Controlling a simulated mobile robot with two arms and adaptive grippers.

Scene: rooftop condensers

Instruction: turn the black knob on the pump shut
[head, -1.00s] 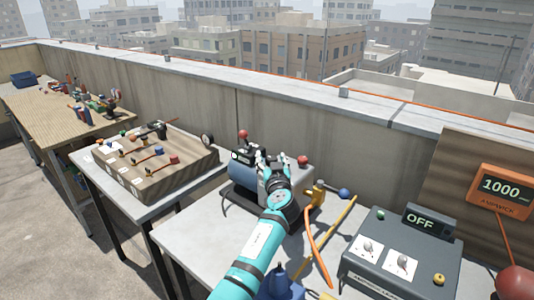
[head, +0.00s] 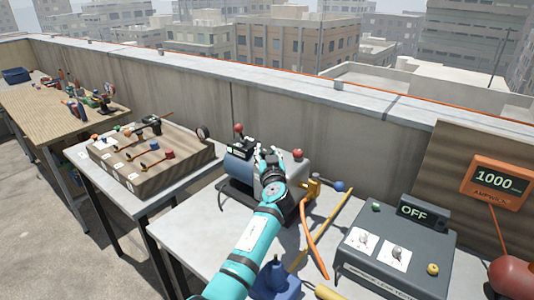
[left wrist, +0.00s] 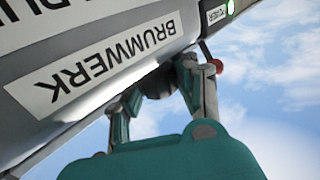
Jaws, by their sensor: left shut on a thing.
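The pump (head: 238,170), a blue-grey body on a dark base, stands on the grey table near the parapet. In the left wrist view its casing (left wrist: 45,55) carries a BRUMWERK label. My left gripper (head: 268,155) is at the pump's near right end, its teal arm reaching up from below. In the left wrist view the fingers of the left gripper (left wrist: 160,82) are closed around the dark round knob (left wrist: 158,87), which is partly hidden behind them. The head view hides the knob behind the gripper. My right gripper is not in view.
A red-balled lever (head: 239,130) rises behind the pump, and a red knob (head: 297,154) is right of it. A brass valve (head: 314,187) and orange hose (head: 310,232) lie close by. A tester reading OFF (head: 400,245) stands at right; a blue funnel-shaped thing (head: 275,282) is in front.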

